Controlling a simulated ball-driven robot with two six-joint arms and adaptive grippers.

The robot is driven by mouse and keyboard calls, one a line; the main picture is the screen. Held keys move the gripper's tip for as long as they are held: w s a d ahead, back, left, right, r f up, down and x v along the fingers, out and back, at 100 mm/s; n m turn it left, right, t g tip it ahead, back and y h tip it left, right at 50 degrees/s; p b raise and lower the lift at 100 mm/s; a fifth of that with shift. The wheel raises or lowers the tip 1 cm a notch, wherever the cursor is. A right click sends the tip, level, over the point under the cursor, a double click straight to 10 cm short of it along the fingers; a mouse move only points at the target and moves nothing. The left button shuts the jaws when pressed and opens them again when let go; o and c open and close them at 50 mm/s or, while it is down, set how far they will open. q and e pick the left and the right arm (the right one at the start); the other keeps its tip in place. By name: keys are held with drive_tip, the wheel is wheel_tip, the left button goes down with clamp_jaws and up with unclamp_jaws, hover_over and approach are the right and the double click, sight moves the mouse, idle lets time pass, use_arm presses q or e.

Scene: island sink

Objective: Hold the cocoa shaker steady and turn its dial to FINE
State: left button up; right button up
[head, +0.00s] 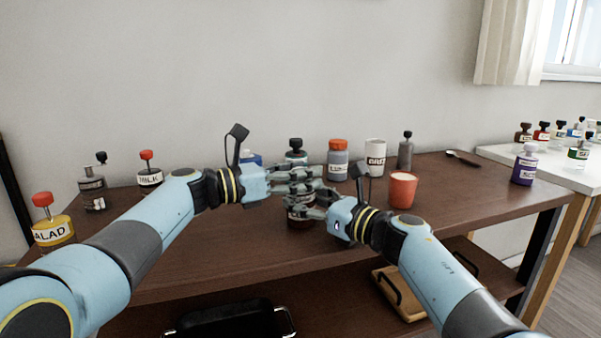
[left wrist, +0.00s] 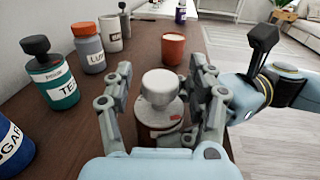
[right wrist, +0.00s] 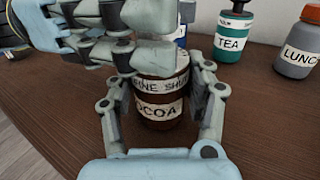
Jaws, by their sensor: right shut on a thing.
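The cocoa shaker (right wrist: 158,112) is a brown jar standing upright on the dark wooden table. Its lower label reads COCOA; an upper band shows "FINE SH", partly covered. In the left wrist view its pale rounded knob (left wrist: 160,87) and light top show from above, with a small red mark on the top. My right gripper (head: 302,211) is shut on the shaker's body from the right, low down. My left gripper (head: 315,180) is just above it, its fingers open on either side of the knob with gaps visible. In the head view the grippers hide most of the shaker.
A red cup (head: 402,190) stands close to the right. Behind are the tea jar (left wrist: 53,78), an orange-lidded jar (head: 338,160), a white labelled cup (head: 375,155) and a grey bottle (head: 405,152). The sugar jar (left wrist: 12,145) is nearby. The table front is clear.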

use_arm(q)
clamp_jaws()
drive_tip(key=shift+a+m+g+h, duration=0.1)
drive_tip(key=shift+m+g+h, duration=0.4)
drive_tip(key=shift+m+g, duration=0.5)
drive_tip(key=shift+n, duration=0.3)
unclamp_jaws()
drive_tip(key=v, duration=1.2)
